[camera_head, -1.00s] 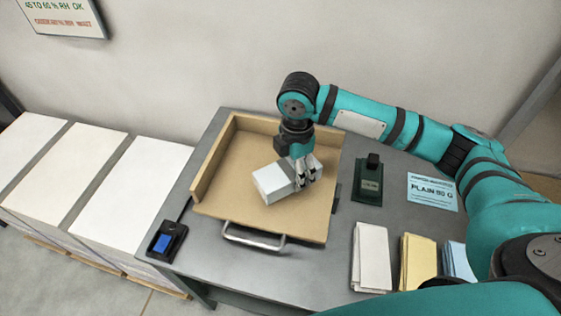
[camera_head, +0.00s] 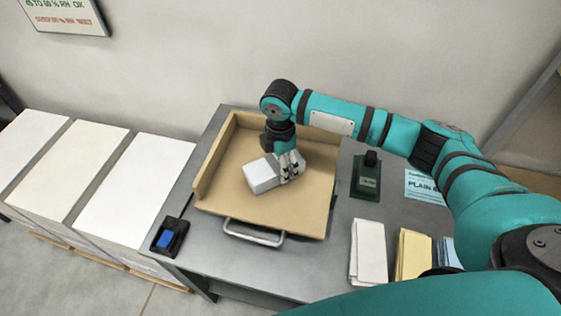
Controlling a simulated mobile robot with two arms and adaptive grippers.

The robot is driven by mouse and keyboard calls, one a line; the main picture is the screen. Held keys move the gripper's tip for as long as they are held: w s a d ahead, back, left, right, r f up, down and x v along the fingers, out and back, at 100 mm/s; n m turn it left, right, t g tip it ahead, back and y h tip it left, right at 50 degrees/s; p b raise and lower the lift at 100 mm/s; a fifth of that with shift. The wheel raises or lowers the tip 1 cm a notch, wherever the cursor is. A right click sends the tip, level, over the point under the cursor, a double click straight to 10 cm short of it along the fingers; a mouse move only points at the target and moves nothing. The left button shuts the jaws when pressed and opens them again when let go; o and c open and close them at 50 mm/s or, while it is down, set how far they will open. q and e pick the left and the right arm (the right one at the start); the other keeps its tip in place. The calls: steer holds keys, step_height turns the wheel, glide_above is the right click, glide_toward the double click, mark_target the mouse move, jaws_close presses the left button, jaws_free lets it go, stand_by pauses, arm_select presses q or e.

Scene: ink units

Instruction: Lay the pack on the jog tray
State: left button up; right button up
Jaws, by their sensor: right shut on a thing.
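The pack, a white block (camera_head: 262,175), is in the middle of the tan jog tray (camera_head: 267,222), over its floor. My right gripper (camera_head: 290,174) points down and is shut on the pack's right end. The pack looks low and close to the tray floor, but I cannot tell whether it touches. The gripper's fingers hide part of the pack. My left gripper is not in view.
The tray has raised walls at its left and back, and a metal handle (camera_head: 253,233) in front. White, yellow and blue paper stacks (camera_head: 368,252) lie front right. A dark green device (camera_head: 367,177) and a blue-screened device (camera_head: 169,237) flank the tray. Tall white stacks (camera_head: 120,190) stand left.

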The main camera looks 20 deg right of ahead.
steer(key=o, duration=1.6)
step_height(320, 180, up, 12)
steer(key=shift+r+b, duration=0.1)
steer(key=shift+b, duration=1.05)
